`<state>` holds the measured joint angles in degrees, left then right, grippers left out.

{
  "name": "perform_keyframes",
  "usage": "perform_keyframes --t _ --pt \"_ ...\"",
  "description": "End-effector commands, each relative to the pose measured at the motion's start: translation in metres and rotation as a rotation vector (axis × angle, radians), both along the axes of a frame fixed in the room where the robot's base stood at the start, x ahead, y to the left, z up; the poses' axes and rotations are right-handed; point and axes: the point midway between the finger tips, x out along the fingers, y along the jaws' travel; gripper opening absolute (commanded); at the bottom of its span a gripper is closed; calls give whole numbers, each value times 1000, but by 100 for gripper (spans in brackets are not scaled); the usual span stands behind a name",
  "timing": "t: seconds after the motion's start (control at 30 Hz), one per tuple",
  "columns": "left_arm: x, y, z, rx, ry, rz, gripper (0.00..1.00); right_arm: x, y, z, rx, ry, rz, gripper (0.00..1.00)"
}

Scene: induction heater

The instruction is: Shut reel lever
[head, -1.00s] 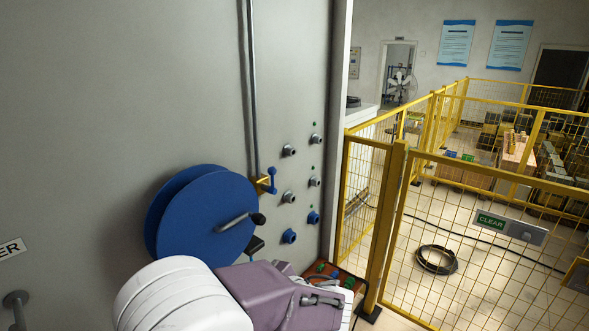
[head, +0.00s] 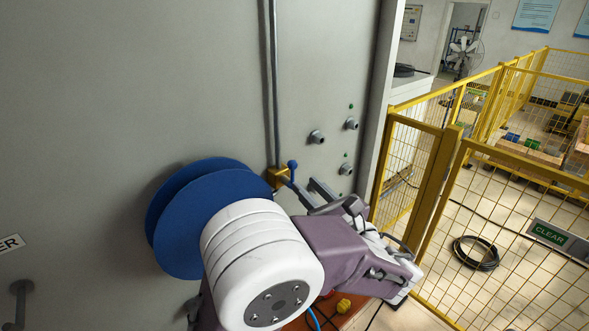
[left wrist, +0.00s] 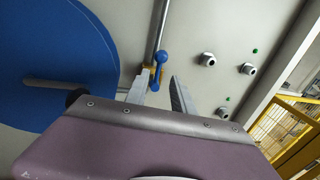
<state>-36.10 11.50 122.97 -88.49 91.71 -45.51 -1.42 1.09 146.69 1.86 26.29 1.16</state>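A small blue lever (head: 292,172) with a ball end sits on a brass valve (head: 276,177) at the foot of a grey pipe, beside the blue hose reel (head: 180,235). In the left wrist view the blue lever (left wrist: 160,58) stands just beyond the fingertips, roughly in line with the gap. My left gripper (head: 309,190) is open, its fingers spread below and right of the lever; the wrist view shows the open gap (left wrist: 160,88) too. I cannot tell whether a finger touches the lever. The reel's crank is hidden by my arm in the head view. My right gripper is out of view.
Grey knobs (head: 317,137) stick out of the cabinet wall (head: 340,60) right of the lever. A yellow mesh fence (head: 410,150) stands close on the right. A coiled black cable (head: 475,253) lies on the floor behind it.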

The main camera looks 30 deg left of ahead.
Motion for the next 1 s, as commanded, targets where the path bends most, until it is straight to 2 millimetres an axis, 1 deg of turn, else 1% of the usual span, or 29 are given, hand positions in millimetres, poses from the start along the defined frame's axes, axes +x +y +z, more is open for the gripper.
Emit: perform_keyframes --t 0.03,0.1,0.2,0.3,0.43,0.67,0.7,0.8,1.0 --pt "5 11 4 1 3 8 30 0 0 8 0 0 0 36" --pt "13 24 5 1 4 8 30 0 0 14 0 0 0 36" --pt "25 41 4 0 4 7 30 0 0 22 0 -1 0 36" --pt "34 53 3 0 2 5 30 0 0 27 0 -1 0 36" --pt "39 61 1 -1 2 2 30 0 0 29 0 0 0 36" --pt "40 62 0 -2 1 1 30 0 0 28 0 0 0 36" --pt "40 62 0 -2 1 1 24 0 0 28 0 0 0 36" --pt "40 62 0 -2 1 1 0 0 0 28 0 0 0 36" --pt "40 61 1 -1 -1 1 0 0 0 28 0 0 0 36"
